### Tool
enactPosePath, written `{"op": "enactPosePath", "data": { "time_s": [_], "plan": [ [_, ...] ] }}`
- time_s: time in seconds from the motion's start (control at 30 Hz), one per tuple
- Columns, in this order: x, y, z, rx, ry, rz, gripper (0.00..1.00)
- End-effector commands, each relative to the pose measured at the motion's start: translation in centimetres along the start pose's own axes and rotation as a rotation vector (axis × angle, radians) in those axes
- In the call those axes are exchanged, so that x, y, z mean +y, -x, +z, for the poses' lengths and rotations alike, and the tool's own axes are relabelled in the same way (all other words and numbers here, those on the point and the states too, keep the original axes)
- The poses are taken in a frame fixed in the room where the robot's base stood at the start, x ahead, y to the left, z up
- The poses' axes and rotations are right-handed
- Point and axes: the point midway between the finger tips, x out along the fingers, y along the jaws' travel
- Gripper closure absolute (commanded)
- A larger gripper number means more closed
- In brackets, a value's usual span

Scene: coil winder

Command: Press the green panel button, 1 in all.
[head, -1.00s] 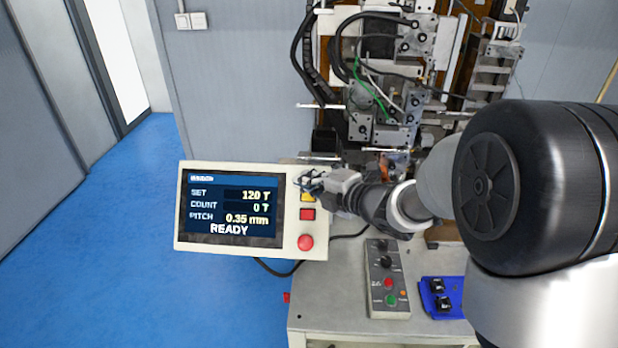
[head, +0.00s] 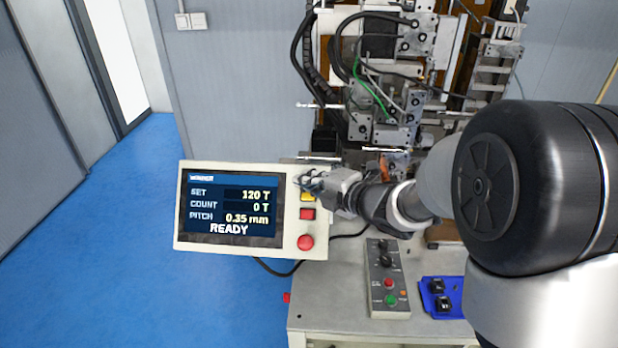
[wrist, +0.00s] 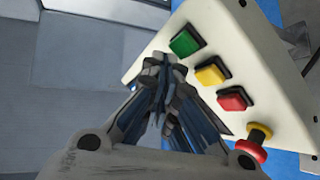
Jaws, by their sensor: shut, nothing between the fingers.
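The cream panel (head: 255,252) stands at the left of the bench, its screen (head: 231,206) reading SET 120 T, COUNT 0 T, PITCH 0.35 mm, READY. In the wrist view its green button (wrist: 186,42) heads a row with a yellow button (wrist: 212,74) and a red button (wrist: 234,100). My gripper (wrist: 164,62) is shut and empty, its fingertips just beside the green button in the picture. I cannot tell whether they touch the panel. In the head view my gripper (head: 309,182) covers the place of the green button, and the yellow button is partly hidden.
A red mushroom knob (head: 305,242) sits low on the panel. A grey control box (head: 388,275) with its own red and green buttons and a blue tray (head: 441,283) lie on the bench (head: 340,300). The winder machine (head: 385,90) stands behind. Blue floor is clear at left.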

Motion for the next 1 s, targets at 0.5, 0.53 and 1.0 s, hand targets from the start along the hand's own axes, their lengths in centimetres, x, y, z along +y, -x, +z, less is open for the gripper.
{"op": "enactPosePath", "data": {
  "time_s": [0.5, 0.53, 1.0],
  "plan": [
    [-0.38, -0.44, 0.33, 0.000, -0.001, -0.001, 1.00],
    [-0.39, -0.45, 0.33, 0.000, -0.001, -0.001, 1.00],
    [-0.68, -0.83, 0.61, -0.001, -0.001, 0.000, 1.00]
  ]
}}
